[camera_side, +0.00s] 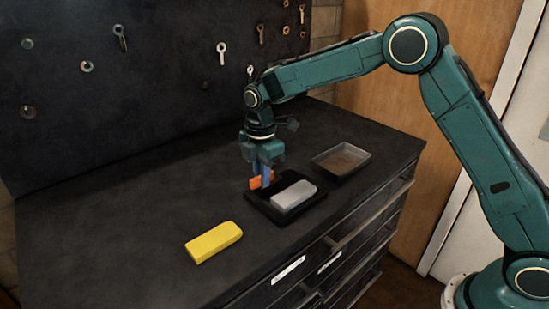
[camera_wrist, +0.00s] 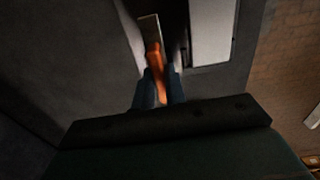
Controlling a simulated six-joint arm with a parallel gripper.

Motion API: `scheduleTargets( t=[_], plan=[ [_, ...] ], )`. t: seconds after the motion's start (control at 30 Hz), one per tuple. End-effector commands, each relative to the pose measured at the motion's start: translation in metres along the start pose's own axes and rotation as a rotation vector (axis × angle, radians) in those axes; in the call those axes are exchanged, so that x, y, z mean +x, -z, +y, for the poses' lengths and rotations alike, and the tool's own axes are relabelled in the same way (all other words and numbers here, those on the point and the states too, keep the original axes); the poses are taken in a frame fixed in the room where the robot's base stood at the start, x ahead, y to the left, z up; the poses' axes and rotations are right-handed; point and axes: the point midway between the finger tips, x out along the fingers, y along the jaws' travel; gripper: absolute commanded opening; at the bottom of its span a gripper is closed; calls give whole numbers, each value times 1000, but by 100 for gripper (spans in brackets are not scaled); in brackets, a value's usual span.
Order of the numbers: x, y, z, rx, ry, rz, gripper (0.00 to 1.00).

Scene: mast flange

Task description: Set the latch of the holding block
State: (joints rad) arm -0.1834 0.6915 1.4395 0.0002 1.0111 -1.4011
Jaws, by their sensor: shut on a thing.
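The black holding block (camera_side: 283,220) sits on the dark bench top, with a light grey piece (camera_side: 293,195) lying in it. The grey piece also shows at the top right of the wrist view (camera_wrist: 212,35). An orange latch (camera_side: 255,183) is at the block's far left side. In the wrist view, the orange latch (camera_wrist: 155,62) has a grey metal strip beyond it. My gripper (camera_side: 264,178) points down with its blue fingers shut on the orange latch. The fingers (camera_wrist: 159,88) hide part of its sides. The latch's pivot cannot be made out.
A yellow block (camera_side: 213,242) lies on the bench, left of and nearer than the holding block. A shallow grey tray (camera_side: 342,176) stands to the right behind it. A dark pegboard (camera_side: 160,70) with hanging tools rises behind. The bench's left part is clear.

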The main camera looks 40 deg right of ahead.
Motion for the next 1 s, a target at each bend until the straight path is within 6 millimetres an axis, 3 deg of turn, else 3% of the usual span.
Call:
scheduleTargets(
  t=[0.3,0.33,0.4,0.43,0.77,1.0],
  plan=[
    [-2,1,1,-5,-4,1,0],
    [-2,1,1,-5,-4,1,19],
    [-2,1,1,-5,-4,1,32],
    [-2,0,1,-4,-3,1,35],
    [-2,0,0,-2,-1,0,35],
    [-15,0,1,-2,-4,1,35]
  ],
)
